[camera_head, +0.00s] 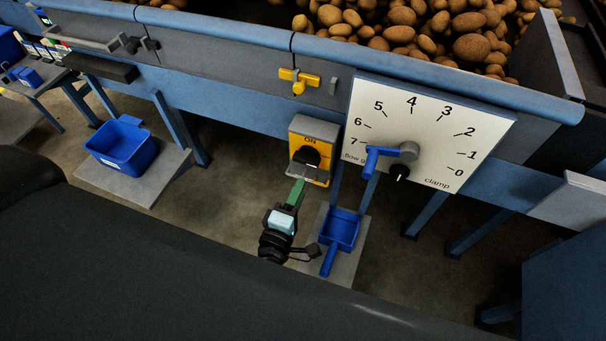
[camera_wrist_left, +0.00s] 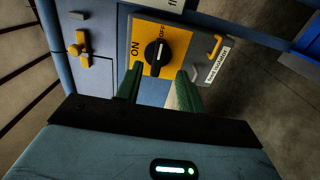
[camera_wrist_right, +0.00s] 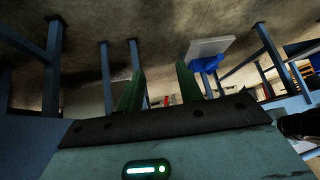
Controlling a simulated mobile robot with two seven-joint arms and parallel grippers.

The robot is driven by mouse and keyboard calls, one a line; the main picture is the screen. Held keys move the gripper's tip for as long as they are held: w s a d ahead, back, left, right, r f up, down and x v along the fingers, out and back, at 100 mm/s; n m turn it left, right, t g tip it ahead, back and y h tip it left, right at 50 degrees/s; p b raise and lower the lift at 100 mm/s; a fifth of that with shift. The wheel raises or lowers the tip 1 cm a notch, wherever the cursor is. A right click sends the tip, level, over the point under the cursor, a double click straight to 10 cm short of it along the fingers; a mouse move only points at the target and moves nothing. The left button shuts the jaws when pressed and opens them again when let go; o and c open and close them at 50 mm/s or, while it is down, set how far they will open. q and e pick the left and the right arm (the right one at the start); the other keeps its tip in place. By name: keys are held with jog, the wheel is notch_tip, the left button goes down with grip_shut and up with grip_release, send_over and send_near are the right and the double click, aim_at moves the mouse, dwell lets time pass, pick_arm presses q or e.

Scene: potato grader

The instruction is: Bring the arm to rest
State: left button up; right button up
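My left gripper (camera_head: 297,190) is just in front of the yellow switch box (camera_head: 297,165), on the near side of the machine. In the left wrist view its two green fingers (camera_wrist_left: 160,86) are apart with nothing between them. The black rotary knob (camera_wrist_left: 157,54) is ahead of the fingertips, apart from them as far as I can tell. The knob's bar points nearer the OFF label than the ON label. My right gripper (camera_wrist_right: 160,85) shows only in the right wrist view; its fingers are apart and empty, facing frame legs and floor.
A dial plate (camera_head: 430,130) with a blue-handled lever (camera_head: 385,155) is right of the switch. A blue scoop (camera_head: 340,230) lies on a low shelf below. A blue bin (camera_head: 122,145) stands on a stand at left. Potatoes (camera_head: 400,25) lie on the machine. A yellow valve handle (camera_head: 298,79) is above the switch.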

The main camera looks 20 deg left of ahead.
pick_arm(q)
jog(key=shift+s, duration=0.1)
